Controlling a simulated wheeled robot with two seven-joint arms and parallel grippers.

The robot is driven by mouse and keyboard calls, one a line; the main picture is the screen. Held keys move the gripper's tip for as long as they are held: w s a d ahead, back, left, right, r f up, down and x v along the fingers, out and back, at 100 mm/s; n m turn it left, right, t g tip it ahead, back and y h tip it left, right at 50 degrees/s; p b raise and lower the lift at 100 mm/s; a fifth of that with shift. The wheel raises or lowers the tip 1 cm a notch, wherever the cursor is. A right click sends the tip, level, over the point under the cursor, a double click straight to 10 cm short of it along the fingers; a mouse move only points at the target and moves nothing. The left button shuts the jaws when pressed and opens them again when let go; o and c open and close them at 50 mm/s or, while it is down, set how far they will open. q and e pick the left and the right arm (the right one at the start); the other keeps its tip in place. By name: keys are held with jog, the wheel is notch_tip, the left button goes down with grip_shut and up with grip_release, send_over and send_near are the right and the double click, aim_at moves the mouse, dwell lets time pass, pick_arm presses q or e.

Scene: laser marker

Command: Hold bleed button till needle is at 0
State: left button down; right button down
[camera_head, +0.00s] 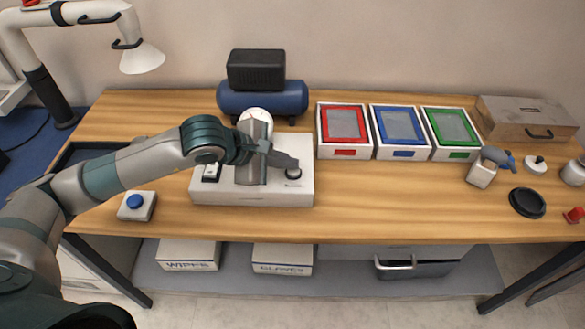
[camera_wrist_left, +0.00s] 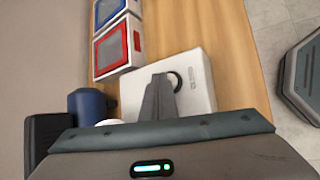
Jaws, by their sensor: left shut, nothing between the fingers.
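The white control box (camera_head: 240,197) sits on the bench. Its black round bleed button (camera_head: 293,174) is at the right end of its top, with small print beside it. My left gripper (camera_head: 294,162) is shut and empty, its fingertips right at the button; I cannot tell whether the button is pressed down. In the left wrist view the shut fingers (camera_wrist_left: 161,80) lie against or just over the button (camera_wrist_left: 175,79), partly covering it. A round white gauge face (camera_head: 257,114) shows behind my wrist, mostly blocked; its needle cannot be read. My right gripper is out of view.
A blue compressor tank (camera_head: 262,100) stands behind the box. Red (camera_head: 345,124), blue (camera_head: 398,126) and green (camera_head: 450,127) framed trays stand to the right. A blue button box (camera_head: 137,205) is at the left.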

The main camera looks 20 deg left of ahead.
aim_at(294, 172)
pick_arm(q)
jog(key=shift+s+a+f+b, duration=0.1)
jog(key=shift+a+f+b, duration=0.25)
jog(key=shift+f+b, duration=0.25)
jog(key=shift+a+f, duration=0.1)
dwell(3.1)
dwell(2.3)
jog(key=shift+d+r, duration=0.7)
jog(key=shift+r, duration=0.2)
jog(key=shift+w+d+r+p, duration=0.15)
jog(key=shift+r+p, duration=0.2)
jog(key=shift+r, duration=0.3)
jog(key=shift+w+d+r+p, duration=0.1)
jog(key=shift+d+r+p, duration=0.15)
jog(key=shift+r, duration=0.45)
jog(key=shift+w+d+r+p, duration=0.1)
jog(key=shift+r+p, duration=0.3)
jog(key=shift+r, duration=0.25)
jog(key=shift+s+a+r+p, duration=0.15)
jog(key=shift+r+p, duration=0.2)
jog(key=shift+r, duration=0.3)
